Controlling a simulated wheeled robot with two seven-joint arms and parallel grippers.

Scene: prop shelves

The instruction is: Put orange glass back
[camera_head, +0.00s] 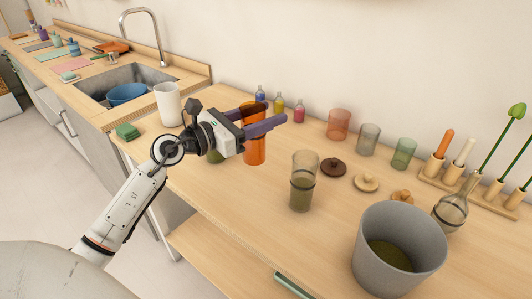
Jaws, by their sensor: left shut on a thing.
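The orange glass (254,149) is upright between the purple fingers of my left gripper (271,114), which is shut on it. The fingers hide part of its upper section. It is over the left part of the wooden counter (225,187); I cannot tell whether its base touches the wood. A row of empty-looking glasses stands toward the wall, to the right: a reddish one (339,124), a grey one (369,139) and a green one (403,153). My right gripper is not in view.
A tall glass with dark contents (303,181) stands right of the held glass. Small colored bottles (279,104) stand behind it. A grey bucket (399,252), lids (333,167), a flask (450,212) and a white cup (168,104) also occupy the counter. The front left counter is clear.

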